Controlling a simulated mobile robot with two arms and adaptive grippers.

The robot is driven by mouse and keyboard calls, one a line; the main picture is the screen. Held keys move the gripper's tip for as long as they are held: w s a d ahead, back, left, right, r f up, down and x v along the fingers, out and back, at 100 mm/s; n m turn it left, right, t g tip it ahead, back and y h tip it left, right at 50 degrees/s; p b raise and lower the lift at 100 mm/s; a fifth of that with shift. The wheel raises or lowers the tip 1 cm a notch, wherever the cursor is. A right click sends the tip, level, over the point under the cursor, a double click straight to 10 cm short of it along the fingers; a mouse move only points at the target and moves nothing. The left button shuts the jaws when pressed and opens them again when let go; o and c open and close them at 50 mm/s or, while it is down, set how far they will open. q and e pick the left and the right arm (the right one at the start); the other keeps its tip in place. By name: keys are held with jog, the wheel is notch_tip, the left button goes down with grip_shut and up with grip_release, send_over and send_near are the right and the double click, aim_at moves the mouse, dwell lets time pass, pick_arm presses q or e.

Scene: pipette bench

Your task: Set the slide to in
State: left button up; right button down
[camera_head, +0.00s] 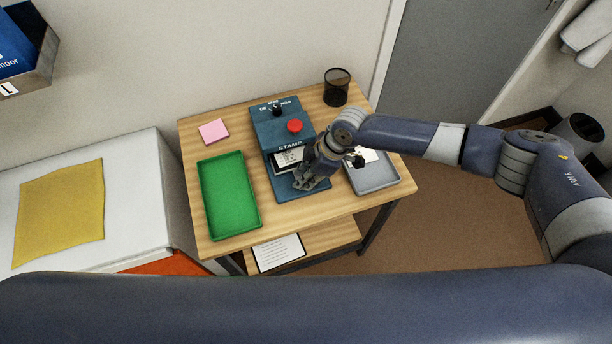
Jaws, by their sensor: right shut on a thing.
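A blue stamp machine (266,126) stands on the wooden table, with a red button and a black knob on top and a dark opening at its front marked "STAMP". A blue plate, likely the slide (284,186), sticks out from the front of the machine. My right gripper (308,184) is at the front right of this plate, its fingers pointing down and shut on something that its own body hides. How far the slide is out cannot be told exactly. My left gripper is not in view.
On the wooden table (222,147), a green tray (247,228) lies left of the machine and a grey tray (376,187) right of it, partly under my right arm. A pink pad (213,131) and a black mesh cup (337,88) stand at the back.

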jog(key=w+b, duration=0.1)
jog(key=w+a+b, duration=0.1)
jog(key=w, duration=0.1)
jog(key=shift+f+b, duration=0.2)
jog(key=shift+b, duration=0.15)
jog(key=shift+w+a+r+b, duration=0.15)
jog(key=shift+w+b, duration=0.15)
jog(key=shift+w, duration=0.15)
jog(key=shift+r, duration=0.2)
jog(key=c, duration=1.4)
grip_release()
jog(key=shift+w, duration=0.1)
jog(key=shift+f, duration=0.1)
jog(key=v, duration=1.2)
